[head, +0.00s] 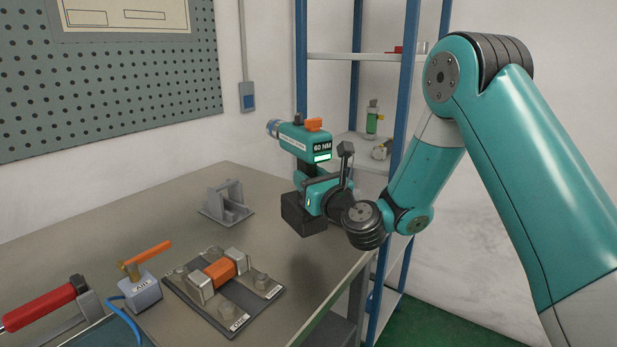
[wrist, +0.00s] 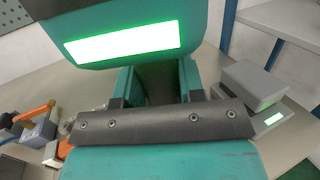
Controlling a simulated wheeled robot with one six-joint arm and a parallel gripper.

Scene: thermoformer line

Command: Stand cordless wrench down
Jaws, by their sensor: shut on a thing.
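The cordless wrench (head: 300,140) is teal, with an orange part on top and a lit display reading 60 NM. It is upright, its nose pointing left, with a dark block-shaped foot (head: 304,214) at the bottom. My gripper (head: 318,192) is shut on its handle from the right. In the wrist view the wrench's glowing display (wrist: 122,42) fills the top, and the two teal fingers (wrist: 158,82) close on the dark handle. The foot is over the table (head: 262,190) near its right edge. I cannot tell whether it touches the top.
A grey bracket (head: 226,205) stands left of the wrench. A plate with clamps and an orange block (head: 222,271), an AIR valve (head: 142,290) and a red-handled tool (head: 40,306) lie nearer. A grey block with a green light (wrist: 255,88) shows at right. Blue shelving (head: 408,90) stands behind.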

